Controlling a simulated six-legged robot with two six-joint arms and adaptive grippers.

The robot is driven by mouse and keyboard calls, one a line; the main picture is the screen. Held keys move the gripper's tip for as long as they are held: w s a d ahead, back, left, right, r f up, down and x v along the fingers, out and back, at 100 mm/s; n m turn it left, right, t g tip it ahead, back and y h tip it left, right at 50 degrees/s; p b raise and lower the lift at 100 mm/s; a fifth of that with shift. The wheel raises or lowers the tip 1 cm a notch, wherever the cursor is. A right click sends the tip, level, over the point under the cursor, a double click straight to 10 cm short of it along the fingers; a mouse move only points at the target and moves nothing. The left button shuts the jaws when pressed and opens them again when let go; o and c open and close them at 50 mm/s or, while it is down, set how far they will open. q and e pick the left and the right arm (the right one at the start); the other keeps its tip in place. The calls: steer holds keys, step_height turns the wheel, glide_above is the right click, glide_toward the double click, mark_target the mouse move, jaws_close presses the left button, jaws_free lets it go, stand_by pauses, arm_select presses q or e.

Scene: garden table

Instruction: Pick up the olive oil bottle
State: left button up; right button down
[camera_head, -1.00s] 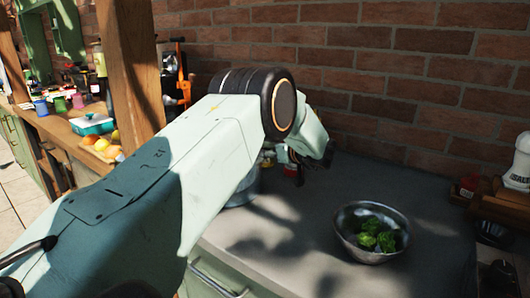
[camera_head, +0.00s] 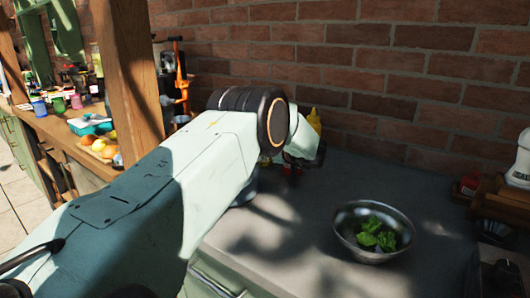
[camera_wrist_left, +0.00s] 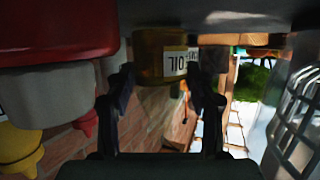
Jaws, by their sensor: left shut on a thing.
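The olive oil bottle (camera_wrist_left: 160,62) shows upside down in the left wrist view, amber with a pale label reading "OIL". My left gripper (camera_wrist_left: 163,95) has one dark finger on each side of it and is shut on it. In the head view my left gripper (camera_head: 292,167) is small and mostly hidden behind my own wrist, over the back of the counter. The bottle cannot be made out there. My right gripper is in neither view.
Red (camera_wrist_left: 50,30) and yellow (camera_wrist_left: 22,150) squeeze bottles stand close beside the gripper in the wrist view. A metal bowl of greens (camera_head: 350,243) sits on the grey counter (camera_head: 310,265). A brick wall (camera_head: 400,90) rises behind. A salt container (camera_head: 520,163) is at right.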

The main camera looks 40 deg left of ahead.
arm_select(q)
steer(key=shift+a, duration=0.15)
steer(key=shift+c, duration=1.3)
steer(key=shift+w+f, duration=0.1)
steer(key=shift+w, duration=0.1)
steer(key=c, duration=0.3)
steer(key=shift+s+r, duration=0.1)
steer(key=shift+r, duration=0.2)
